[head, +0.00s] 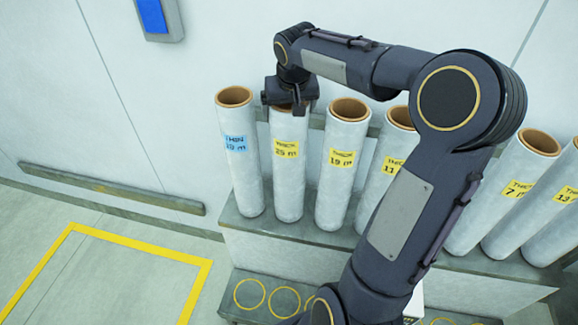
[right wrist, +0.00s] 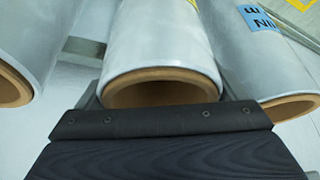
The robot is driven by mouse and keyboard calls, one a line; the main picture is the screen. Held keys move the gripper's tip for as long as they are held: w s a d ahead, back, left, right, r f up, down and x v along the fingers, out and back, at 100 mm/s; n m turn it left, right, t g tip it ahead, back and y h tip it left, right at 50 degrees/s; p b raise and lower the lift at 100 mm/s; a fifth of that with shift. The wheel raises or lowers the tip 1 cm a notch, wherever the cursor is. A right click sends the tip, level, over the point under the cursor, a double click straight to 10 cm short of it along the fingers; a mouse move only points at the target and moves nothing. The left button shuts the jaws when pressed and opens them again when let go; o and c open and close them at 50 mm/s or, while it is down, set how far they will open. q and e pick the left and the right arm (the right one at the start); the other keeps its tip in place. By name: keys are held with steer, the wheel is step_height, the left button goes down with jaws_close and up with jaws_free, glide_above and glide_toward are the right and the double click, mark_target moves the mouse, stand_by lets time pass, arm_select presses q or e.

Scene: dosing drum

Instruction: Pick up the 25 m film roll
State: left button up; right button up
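The film roll under my right gripper (head: 290,106) is a pale upright cylinder (head: 288,185) with a yellow label that seems to read THICK 25 m. It is second from the left in the row. My right gripper is at its top end and hides most of its rim. In the right wrist view the dark gripper body lies across the roll's brown core (right wrist: 160,90). The fingers are largely hidden, so I cannot tell whether they are open or closed on the roll. My left gripper is not in view.
A blue-labelled roll (head: 238,170) stands close on the left and a yellow-labelled 19 m roll (head: 340,185) close on the right. More rolls continue rightward on the grey rack (head: 300,240). A lower step (head: 233,285) has yellow rings. The wall is close behind; floor at left is clear.

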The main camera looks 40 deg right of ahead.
steer(key=c, duration=0.9)
steer(key=shift+w+r, duration=0.1)
steer(key=shift+r, duration=0.05)
steer(key=shift+c, duration=1.1)
